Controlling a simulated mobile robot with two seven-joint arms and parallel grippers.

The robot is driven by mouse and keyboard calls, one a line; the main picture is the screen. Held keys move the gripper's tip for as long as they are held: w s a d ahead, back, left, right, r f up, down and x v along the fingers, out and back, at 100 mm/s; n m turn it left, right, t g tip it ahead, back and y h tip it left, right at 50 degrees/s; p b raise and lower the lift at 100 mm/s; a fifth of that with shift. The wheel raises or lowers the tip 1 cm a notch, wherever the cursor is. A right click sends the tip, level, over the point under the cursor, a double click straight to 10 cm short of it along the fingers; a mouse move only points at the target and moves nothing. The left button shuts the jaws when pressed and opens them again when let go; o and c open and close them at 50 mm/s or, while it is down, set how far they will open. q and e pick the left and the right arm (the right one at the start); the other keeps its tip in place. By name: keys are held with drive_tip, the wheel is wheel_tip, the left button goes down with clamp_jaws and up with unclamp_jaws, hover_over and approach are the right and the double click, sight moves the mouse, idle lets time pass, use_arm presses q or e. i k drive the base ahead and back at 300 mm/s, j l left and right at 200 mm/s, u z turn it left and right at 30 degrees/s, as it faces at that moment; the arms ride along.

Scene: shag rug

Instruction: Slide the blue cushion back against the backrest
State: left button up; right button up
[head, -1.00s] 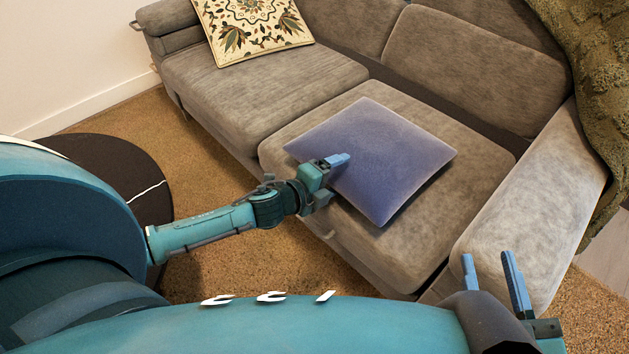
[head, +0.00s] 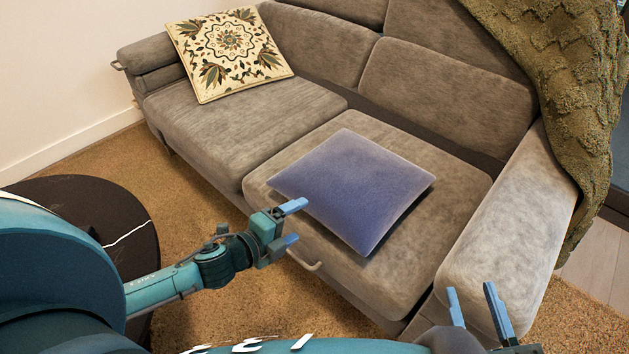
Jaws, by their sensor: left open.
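The blue cushion (head: 352,187) lies flat on the right seat of the grey sofa (head: 215,121), near the seat's front, with bare seat between it and the backrest (head: 448,91). My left gripper (head: 293,223) is open and empty at the cushion's front left edge, its fingers pointing toward the cushion. I cannot tell whether a fingertip touches it. My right gripper (head: 470,304) is low at the bottom right, in front of the sofa's armrest, with its two fingers apart and nothing between them.
A patterned cushion (head: 229,52) leans at the sofa's left end. A green throw (head: 562,90) hangs over the right end of the sofa. The right armrest (head: 512,225) stands beside the seat. A dark round surface (head: 88,212) is at the left on the brown rug.

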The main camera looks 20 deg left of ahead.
sight(356, 187)
drive_tip(key=k+j, duration=0.25)
drive_tip(key=k, duration=0.2)
drive_tip(key=k+j, duration=0.25)
drive_tip(key=k, duration=0.25)
